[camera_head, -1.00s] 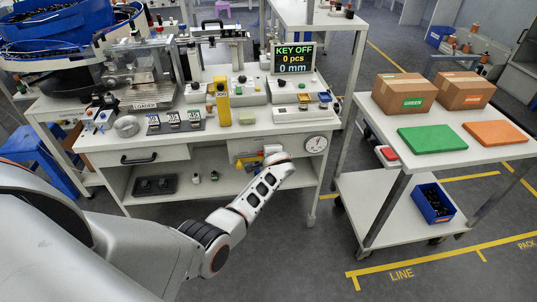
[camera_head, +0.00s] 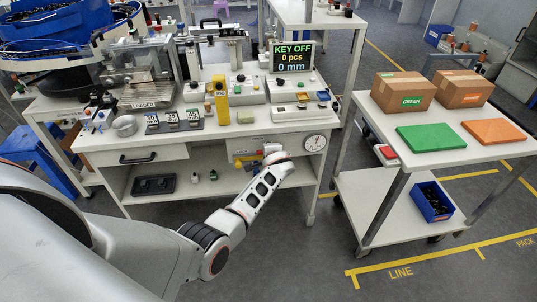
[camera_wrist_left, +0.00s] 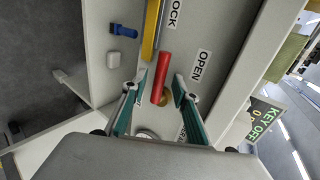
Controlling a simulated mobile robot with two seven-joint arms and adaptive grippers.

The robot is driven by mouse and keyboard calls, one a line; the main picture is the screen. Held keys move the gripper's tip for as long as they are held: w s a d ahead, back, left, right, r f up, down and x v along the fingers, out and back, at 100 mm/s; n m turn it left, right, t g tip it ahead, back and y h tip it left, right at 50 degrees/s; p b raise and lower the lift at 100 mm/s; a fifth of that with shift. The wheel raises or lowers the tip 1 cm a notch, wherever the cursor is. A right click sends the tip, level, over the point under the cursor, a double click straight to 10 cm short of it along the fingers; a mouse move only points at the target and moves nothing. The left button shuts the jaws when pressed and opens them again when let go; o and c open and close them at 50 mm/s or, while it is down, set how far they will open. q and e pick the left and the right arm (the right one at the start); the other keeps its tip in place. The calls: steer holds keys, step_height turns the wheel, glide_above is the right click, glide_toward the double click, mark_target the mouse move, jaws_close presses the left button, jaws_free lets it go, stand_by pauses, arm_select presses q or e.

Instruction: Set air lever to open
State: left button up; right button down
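A red lever handle (camera_wrist_left: 162,78) shows in the left wrist view, with a brass-coloured round part (camera_wrist_left: 160,97) by its lower end. An OPEN label (camera_wrist_left: 201,66) is on the panel to its right. My left gripper (camera_wrist_left: 161,77) has its two teal fingers apart, one on each side of the red handle; I cannot tell whether either touches it. In the head view my left gripper (camera_head: 274,151) is at the front panel (camera_head: 236,146) under the bench top and hides much of the lever. My right gripper is not in view.
A yellow bar (camera_wrist_left: 151,30) and a blue part (camera_wrist_left: 123,30) lie close to the red handle. A LOCK label (camera_wrist_left: 175,14) is above. The bench (camera_head: 110,141) has a round gauge (camera_head: 315,143) at its front right. The display (camera_head: 293,57) reads KEY OFF.

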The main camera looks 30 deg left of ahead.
arm_select(q)
steer(key=v, duration=0.7)
stand_by(0.5)
steer(key=s+d+f+n+t+h, duration=0.1)
steer(key=s+d+f+h, duration=0.1)
steer(key=s+f, duration=0.55)
steer(key=s+d+f+n+h, duration=0.15)
steer(key=s+f, duration=0.35)
steer(key=s, duration=0.5)
steer(key=s+d+n+h, duration=0.2)
steer(key=s+d, duration=0.2)
steer(key=s, duration=0.5)
steer(key=s+d+r+n+h, duration=0.1)
steer(key=s+d+n+h, duration=0.1)
steer(key=s, duration=0.8)
steer(key=shift+s+d+r+h, duration=0.2)
steer(key=shift+d+h, duration=0.55)
steer(key=shift+d, duration=0.35)
steer(key=shift+a+n, duration=0.15)
steer(key=shift+n, duration=0.1)
